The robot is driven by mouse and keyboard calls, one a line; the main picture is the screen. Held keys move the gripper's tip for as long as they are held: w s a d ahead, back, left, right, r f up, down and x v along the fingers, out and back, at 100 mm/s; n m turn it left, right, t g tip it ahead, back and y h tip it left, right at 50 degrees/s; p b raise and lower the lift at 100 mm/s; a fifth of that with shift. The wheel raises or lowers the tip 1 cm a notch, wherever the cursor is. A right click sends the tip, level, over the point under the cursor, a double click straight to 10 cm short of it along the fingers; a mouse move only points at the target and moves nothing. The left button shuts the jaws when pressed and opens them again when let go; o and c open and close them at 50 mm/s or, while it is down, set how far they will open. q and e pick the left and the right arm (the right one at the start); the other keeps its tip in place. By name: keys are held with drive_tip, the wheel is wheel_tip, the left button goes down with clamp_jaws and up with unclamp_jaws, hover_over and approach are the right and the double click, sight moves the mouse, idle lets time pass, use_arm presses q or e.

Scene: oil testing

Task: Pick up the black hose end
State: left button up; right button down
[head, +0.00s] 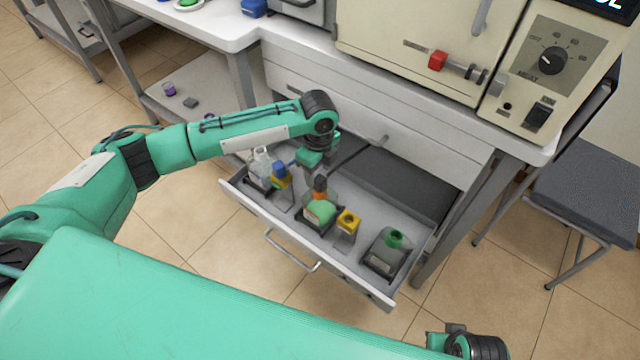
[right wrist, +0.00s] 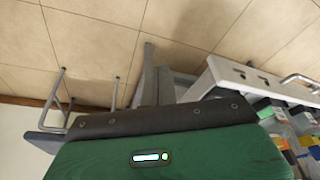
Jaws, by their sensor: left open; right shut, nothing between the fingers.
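I cannot make out a black hose end in either view. My left gripper (head: 309,163) reaches over the open drawer (head: 285,221) in the head view, pointing down among the bottles. It is open; its fingertips are small and partly lost against the dark items there. Near it are a clear bottle (head: 262,162) at the left and a green bottle (head: 320,211) with an orange and dark top in a black tray. I cannot tell whether the gripper touches anything. The fingers of my right gripper do not show in either view.
The beige machine (head: 420,45) sits on the counter above. A chair (head: 590,195) stands at the right. A lower shelf (head: 185,115) lies left.

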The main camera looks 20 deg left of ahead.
sight(320, 178)
use_arm(q)
drive_tip(key=f, duration=0.3)
drive_tip(key=shift+d+f, duration=0.2)
drive_tip(key=shift+f, duration=0.3)
drive_tip(key=shift+c, duration=0.6)
drive_tip(key=c, duration=0.9)
use_arm(e)
drive_tip(key=shift+s+r, duration=0.15)
drive_tip(key=shift+r, duration=0.5)
